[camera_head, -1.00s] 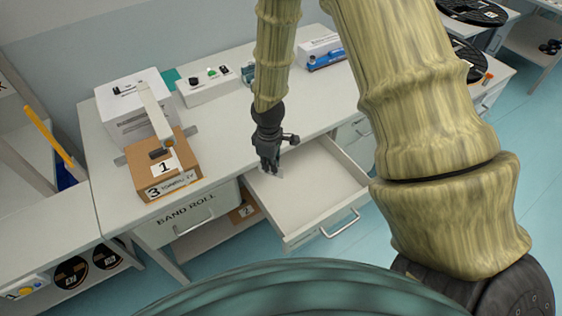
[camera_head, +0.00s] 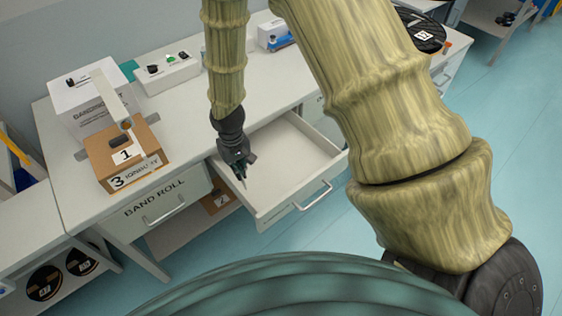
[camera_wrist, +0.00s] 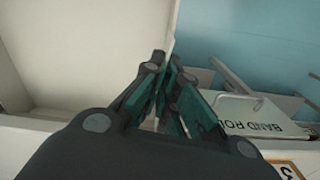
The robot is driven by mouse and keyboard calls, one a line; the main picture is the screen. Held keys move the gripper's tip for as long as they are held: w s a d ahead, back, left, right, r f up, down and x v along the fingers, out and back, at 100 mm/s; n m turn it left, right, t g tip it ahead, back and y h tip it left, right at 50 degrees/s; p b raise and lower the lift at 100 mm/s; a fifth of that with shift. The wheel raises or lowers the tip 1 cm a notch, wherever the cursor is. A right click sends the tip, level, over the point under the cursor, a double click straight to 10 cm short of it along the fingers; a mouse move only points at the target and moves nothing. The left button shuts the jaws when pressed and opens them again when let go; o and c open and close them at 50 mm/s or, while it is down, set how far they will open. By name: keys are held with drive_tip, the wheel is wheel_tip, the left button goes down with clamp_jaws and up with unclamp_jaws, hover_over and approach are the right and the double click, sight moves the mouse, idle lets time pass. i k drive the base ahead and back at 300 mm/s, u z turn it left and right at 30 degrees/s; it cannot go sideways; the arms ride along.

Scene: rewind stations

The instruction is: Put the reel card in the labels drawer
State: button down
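My gripper (camera_head: 238,174) points down at the left wall of the open drawer (camera_head: 287,160). Its fingers are close together in the wrist view (camera_wrist: 165,85). A thin pale piece, seen nearly edge-on and taken as the reel card (camera_head: 243,184), sticks out at the fingertips; most of it is hidden by the fingers. The open drawer is white, with a bar handle, and its visible floor is bare. Its front label is too small to read. The drawer's pale inside also shows at left in the wrist view (camera_wrist: 85,55).
A shut drawer marked BAND ROLL (camera_head: 165,200) is left of the open one. A brown carton (camera_head: 128,155) and a white box (camera_head: 88,105) stand on the bench's left side. My arm covers part of the right side. The floor at right is clear.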

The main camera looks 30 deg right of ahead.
sight(273, 163)
drive_tip(key=z, duration=2.55)
drive_tip(key=k, duration=1.05)
drive_tip(key=u, duration=1.55)
drive_tip(key=i, duration=1)
drive_tip(key=u, duration=0.05)
